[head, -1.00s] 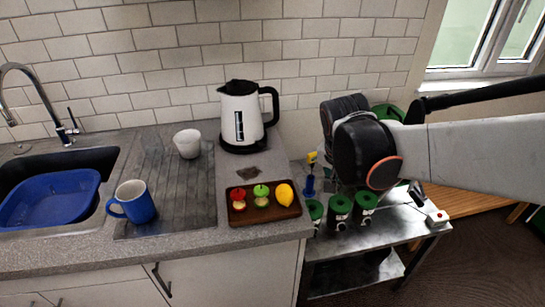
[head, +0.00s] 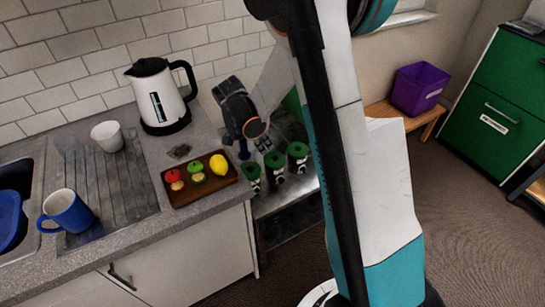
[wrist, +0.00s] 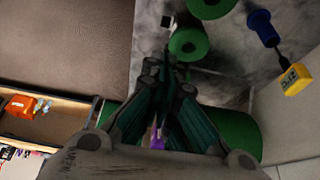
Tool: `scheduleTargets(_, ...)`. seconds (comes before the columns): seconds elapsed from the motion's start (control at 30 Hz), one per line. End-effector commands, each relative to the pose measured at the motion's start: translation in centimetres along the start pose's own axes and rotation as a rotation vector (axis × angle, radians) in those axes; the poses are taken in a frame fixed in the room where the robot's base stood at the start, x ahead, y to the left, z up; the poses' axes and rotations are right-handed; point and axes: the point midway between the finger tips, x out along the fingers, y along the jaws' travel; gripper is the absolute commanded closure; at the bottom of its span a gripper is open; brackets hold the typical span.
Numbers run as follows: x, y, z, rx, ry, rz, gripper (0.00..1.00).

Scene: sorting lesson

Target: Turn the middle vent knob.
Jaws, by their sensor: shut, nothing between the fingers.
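Three green-topped canisters with small knobs on their fronts stand in a row on the metal table. The middle canister (head: 274,160) is between the left canister (head: 251,173) and the right canister (head: 298,151). The middle vent knob (head: 279,178) is small and low on its front; its angle is too small to read. My gripper (head: 262,145) is just behind the row, partly hidden. In the wrist view my gripper (wrist: 166,72) is shut and empty, its tips near a green canister top (wrist: 188,43). Another green top (wrist: 212,6) is beside it.
A wooden tray (head: 200,185) with toy fruit and a kettle (head: 160,97) are on the counter left. A purple bin (head: 418,88) is on a bench. My arm hides the table's right side.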

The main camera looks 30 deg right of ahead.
Motion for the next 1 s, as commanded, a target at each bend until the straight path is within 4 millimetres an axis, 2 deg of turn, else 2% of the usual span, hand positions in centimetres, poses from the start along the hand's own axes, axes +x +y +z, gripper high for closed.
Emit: scheduleTargets(1.0,19.9,0.0,0.1,-0.001,-0.001,-0.001,1.0)
